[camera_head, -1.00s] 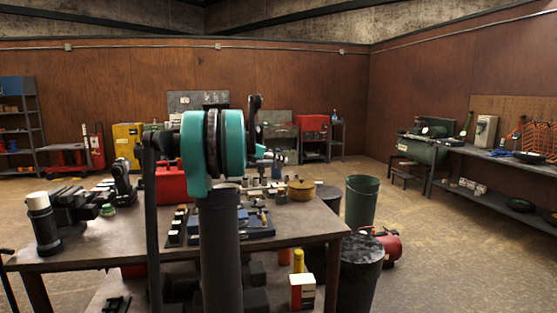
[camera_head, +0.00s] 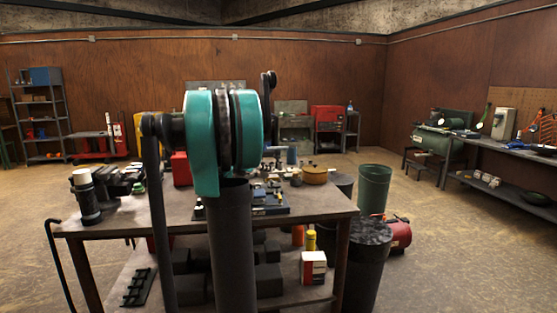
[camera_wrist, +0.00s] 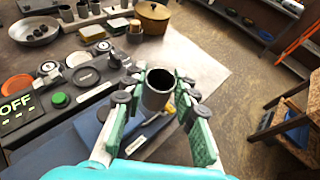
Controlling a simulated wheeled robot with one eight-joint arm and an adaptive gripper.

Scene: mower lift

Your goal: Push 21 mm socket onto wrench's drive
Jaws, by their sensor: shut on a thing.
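My gripper (camera_wrist: 156,98) is shut on a grey hollow metal socket (camera_wrist: 155,92) in the wrist view. The green finger pads sit on either side of it, and its open, dark end faces up. The socket is above the bench top (camera_wrist: 185,62), over a blue surface (camera_wrist: 90,128) with a yellow-handled tool (camera_wrist: 150,126) on it. I cannot read a size on the socket. I cannot make out the wrench or its drive. In the head view, my own arm hides the gripper and part of the bench.
A device with an OFF display (camera_wrist: 18,112) and several knobs lies left of the gripper. Behind it are a round dish (camera_wrist: 35,30), several grey cylinders (camera_wrist: 66,13) and a brass pot (camera_wrist: 152,16). A green bin (camera_head: 374,190) stands right of the bench. Open floor lies further right.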

